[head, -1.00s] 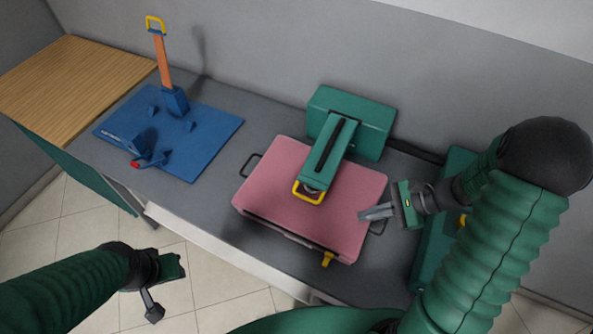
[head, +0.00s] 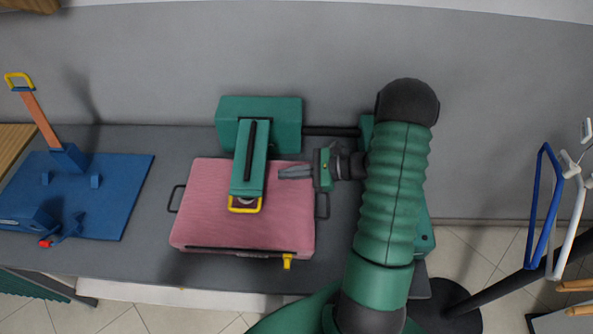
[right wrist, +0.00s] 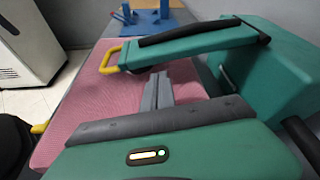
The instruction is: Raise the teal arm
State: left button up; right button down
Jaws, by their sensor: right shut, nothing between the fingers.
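The teal arm (head: 244,180) reaches forward from a teal housing (head: 285,125) at the back, over a pink pad (head: 200,222). It is lowered close over the pad, with a yellow handle (head: 245,209) at its front end. My right gripper (head: 282,172) is shut and empty, its fingers pointing left over the pad's back right part, apart from the arm. In the right wrist view, the gripper's fingers (right wrist: 157,92) are together, with the teal arm (right wrist: 195,45) and yellow handle (right wrist: 107,58) beyond them. My left gripper is out of view.
A blue board (head: 110,210) with an upright orange lever (head: 40,118) lies left on the grey table (head: 168,155). A yellow knob (head: 287,261) sits at the pad's front. Blue and white hangers (head: 541,205) are at the far right. The wall stands behind.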

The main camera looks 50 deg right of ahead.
aim_at(275, 180)
jog(key=x, duration=0.4)
jog(key=shift+w+d+f, duration=0.2)
jog(key=shift+w+f, duration=0.15)
jog(key=shift+w, duration=0.1)
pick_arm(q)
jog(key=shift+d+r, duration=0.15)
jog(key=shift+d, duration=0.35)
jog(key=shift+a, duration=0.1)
pick_arm(e)
jog(key=shift+a, duration=0.1)
